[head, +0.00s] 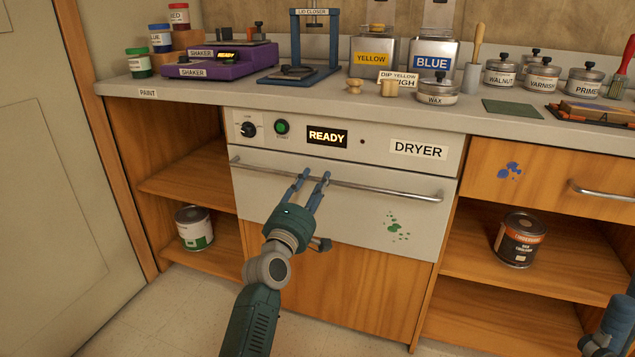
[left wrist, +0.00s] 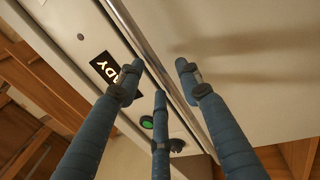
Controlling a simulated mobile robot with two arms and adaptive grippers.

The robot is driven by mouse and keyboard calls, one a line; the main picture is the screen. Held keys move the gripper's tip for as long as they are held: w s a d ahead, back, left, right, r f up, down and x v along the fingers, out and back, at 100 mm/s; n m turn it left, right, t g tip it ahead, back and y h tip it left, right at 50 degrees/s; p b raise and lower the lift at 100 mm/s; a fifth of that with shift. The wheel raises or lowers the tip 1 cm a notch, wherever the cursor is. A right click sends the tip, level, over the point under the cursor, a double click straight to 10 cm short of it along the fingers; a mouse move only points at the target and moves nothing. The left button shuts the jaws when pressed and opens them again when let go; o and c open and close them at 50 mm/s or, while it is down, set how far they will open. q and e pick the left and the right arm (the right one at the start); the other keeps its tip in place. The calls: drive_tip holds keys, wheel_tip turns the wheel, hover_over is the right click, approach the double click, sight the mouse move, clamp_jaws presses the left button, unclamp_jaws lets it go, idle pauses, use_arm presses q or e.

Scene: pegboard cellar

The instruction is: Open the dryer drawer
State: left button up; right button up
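The dryer drawer (head: 390,222) is a pale front with green paint spots, under the panel labelled DRYER. It looks shut. Its long metal bar handle (head: 400,190) runs along its top edge and crosses the left wrist view diagonally (left wrist: 152,62). My left gripper (head: 315,177) is at the handle, left of its middle. Its blue fingers are spread, and in the left wrist view (left wrist: 160,70) the bar passes between them. I cannot tell whether they touch it. Part of my right gripper (head: 612,325) shows at the lower right corner; its fingertips are not clear.
The dryer panel has a knob (head: 248,129), a green button (head: 282,127) and a READY display (head: 327,137). Open shelves with cans (head: 194,228) (head: 519,240) flank the dryer. The counter above holds a purple shaker (head: 215,66) and several tins. The floor in front is clear.

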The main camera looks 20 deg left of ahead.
use_arm(q)
drive_tip(key=shift+w+r, duration=0.2)
drive_tip(key=shift+w, duration=0.9)
clamp_jaws()
drive_tip(key=shift+s, duration=0.1)
